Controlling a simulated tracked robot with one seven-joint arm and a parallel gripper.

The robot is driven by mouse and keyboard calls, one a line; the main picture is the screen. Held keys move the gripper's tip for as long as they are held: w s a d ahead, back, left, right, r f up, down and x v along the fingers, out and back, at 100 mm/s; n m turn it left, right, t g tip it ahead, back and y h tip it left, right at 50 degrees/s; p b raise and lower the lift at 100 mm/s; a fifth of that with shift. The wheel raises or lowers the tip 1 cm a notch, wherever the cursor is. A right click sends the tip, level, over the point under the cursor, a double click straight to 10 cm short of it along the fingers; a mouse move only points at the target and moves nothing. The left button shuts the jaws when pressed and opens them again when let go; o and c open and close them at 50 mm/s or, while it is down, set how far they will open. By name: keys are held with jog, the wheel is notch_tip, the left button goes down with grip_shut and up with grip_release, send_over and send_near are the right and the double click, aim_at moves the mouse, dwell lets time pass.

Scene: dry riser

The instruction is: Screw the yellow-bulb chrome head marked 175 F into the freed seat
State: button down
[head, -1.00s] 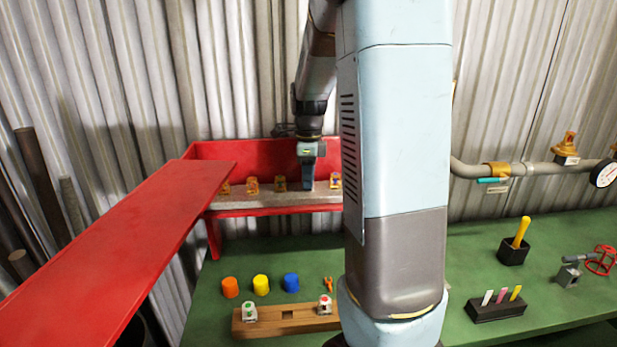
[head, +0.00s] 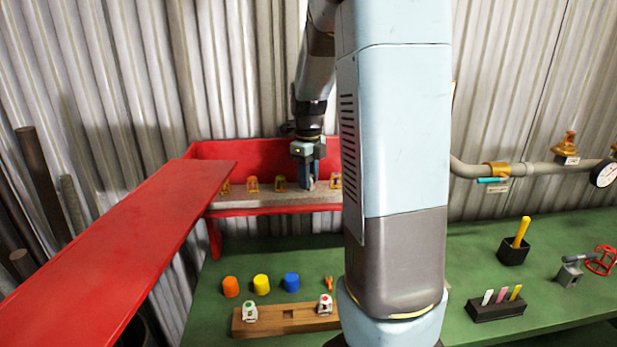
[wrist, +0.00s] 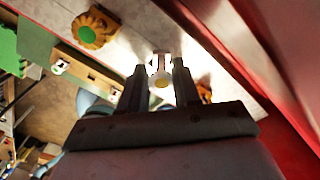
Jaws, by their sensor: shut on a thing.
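My gripper (head: 309,184) is low over the grey ledge of the red box at the back, pointing down. In the wrist view its fingers (wrist: 159,68) are shut on a small bright chrome head (wrist: 161,62) with a yellowish spot. Its marking cannot be read. On the ledge beside it stand several brass heads, such as one at the left (head: 253,184), a green-centred one (head: 280,184) and one right of the fingers (head: 335,181). On the right, a grey pipe (head: 530,169) carries a brass fitting (head: 497,170); I cannot tell whether this is the freed seat.
A red lid (head: 120,250) stretches out at the left. On the green bench stand orange, yellow and blue caps (head: 261,284), a wooden block (head: 275,320) with two white heads, a black cup (head: 514,251) and a strip holder (head: 496,307). My column hides the middle.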

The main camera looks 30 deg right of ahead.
jog(key=c, duration=0.8)
grip_release()
jog(key=shift+d+r, duration=0.1)
jog(key=shift+d, duration=0.05)
jog(key=shift+w+d+n, duration=0.1)
jog(key=shift+n, duration=0.4)
jog(key=n, duration=0.7)
jog(key=shift+n, duration=0.3)
jog(key=n, duration=0.4)
jog(key=shift+n, duration=0.3)
jog(key=n, duration=0.3)
jog(key=shift+n, duration=0.4)
jog(key=shift+c, duration=0.3)
